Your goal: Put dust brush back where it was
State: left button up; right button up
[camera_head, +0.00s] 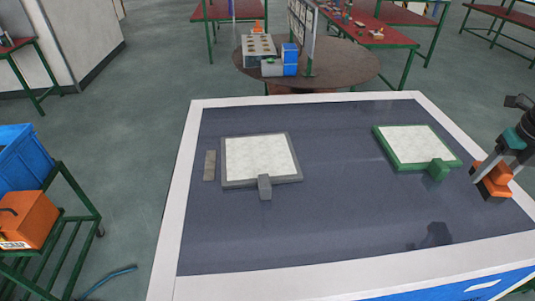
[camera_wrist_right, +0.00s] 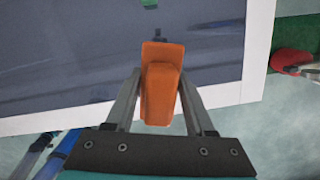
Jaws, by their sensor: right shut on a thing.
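My right gripper (camera_head: 494,168) is at the right side of the table and is shut on the dust brush (camera_head: 496,186), an orange piece with a dark underside. In the right wrist view, the gripper's two fingers (camera_wrist_right: 161,92) stand on either side of the orange brush (camera_wrist_right: 162,56). The brush appears to be held above the right edge of the table; its exact height is hard to tell. My left gripper is not in view.
The dark table top (camera_head: 330,225) has a white rim. On it are a grey-framed white panel (camera_head: 260,157), a green-framed white panel (camera_head: 408,143) and a thin grey strip (camera_head: 209,166). The front middle is clear. A green cart (camera_head: 75,225) stands at left.

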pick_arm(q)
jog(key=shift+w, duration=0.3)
pick_arm(e)
jog(key=shift+w, duration=0.1)
